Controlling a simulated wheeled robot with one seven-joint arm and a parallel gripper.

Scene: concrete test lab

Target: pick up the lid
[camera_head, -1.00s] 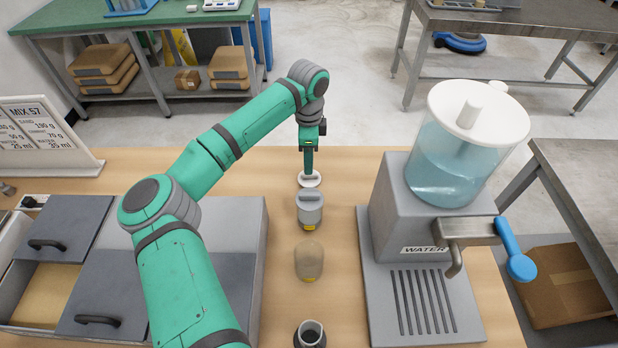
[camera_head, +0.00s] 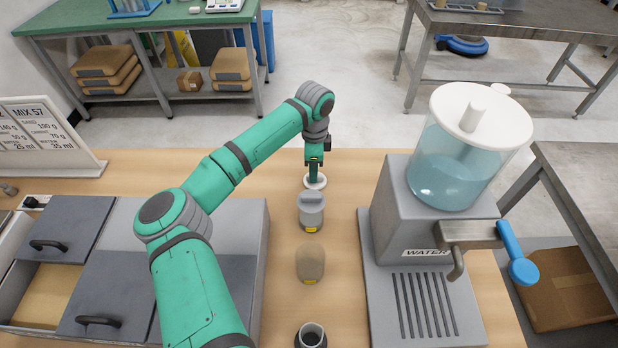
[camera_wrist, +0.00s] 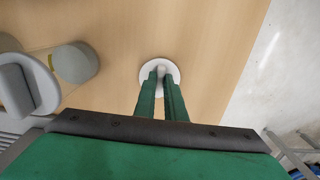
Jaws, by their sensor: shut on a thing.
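The lid (camera_head: 317,183) is a small white round disc beyond the row of containers on the wooden table. It also shows in the wrist view (camera_wrist: 146,74) as a white disc with a small raised knob at its middle. My gripper (camera_head: 315,179) points straight down over the lid. In the wrist view its two green fingers (camera_wrist: 161,76) are shut on the knob, which they partly hide. The lid appears to be on the table or very close to it; I cannot tell if there is a gap.
A grey-topped jar (camera_head: 311,215), a tan container (camera_head: 310,264) and a dark cup (camera_head: 311,335) stand nearer in a row. A water dispenser (camera_head: 385,235) stands at the right. Lidded grey bins (camera_head: 60,226) are at the left. Bare table lies around the lid.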

